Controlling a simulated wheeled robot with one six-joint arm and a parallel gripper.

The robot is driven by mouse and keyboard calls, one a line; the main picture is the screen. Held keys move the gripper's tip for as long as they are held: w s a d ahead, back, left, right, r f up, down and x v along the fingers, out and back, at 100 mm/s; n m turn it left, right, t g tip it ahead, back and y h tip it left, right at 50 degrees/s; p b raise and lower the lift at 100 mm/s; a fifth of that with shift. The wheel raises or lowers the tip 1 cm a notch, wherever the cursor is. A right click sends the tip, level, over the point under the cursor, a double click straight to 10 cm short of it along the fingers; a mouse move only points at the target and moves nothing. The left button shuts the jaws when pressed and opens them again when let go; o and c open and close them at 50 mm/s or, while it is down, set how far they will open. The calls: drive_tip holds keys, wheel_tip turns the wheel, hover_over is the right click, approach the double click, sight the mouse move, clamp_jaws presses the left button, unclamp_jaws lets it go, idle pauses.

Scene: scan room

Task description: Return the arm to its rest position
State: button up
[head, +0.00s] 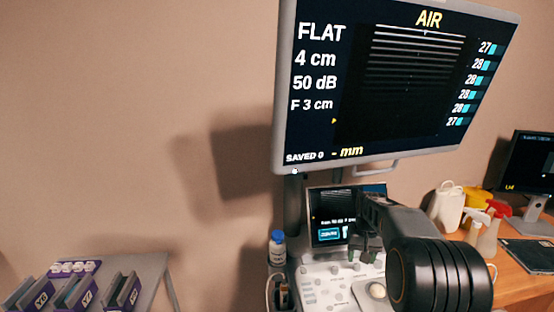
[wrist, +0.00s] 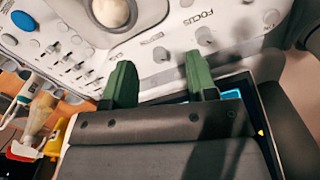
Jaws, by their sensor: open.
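My gripper (head: 366,247) is in front of the ultrasound machine's small touch screen, over its control panel (head: 325,285). In the wrist view my gripper (wrist: 160,82) shows two green fingers set well apart, with nothing between them. The panel (wrist: 150,65) with its knobs, the FOCUS label and the trackball (wrist: 112,12) lies beyond the fingertips. I cannot tell whether the fingertips touch the panel. My arm reaches in from the lower right in the head view.
A large monitor (head: 284,90) reading AIR, FLAT and 4 cm hangs above the panel. A capped bottle (head: 277,250) stands left of the panel. Spray bottles (head: 487,235) and a white jug (head: 447,207) stand on the wooden desk (head: 520,285). A grey table (head: 150,275) with labelled holders is at lower left.

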drive_tip(key=s+a+r+n+t, duration=0.1)
drive_tip(key=s+a, duration=0.4)
drive_tip(key=s, duration=0.7)
drive_tip(key=s+a+r+n+t, duration=0.1)
drive_tip(key=s+a, duration=0.4)
drive_tip(key=s, duration=0.7)
drive_tip(key=shift+s+r+t, duration=0.2)
drive_tip(key=shift+r+t, duration=0.6)
drive_tip(key=shift+r, duration=0.25)
drive_tip(key=shift+c, duration=0.2)
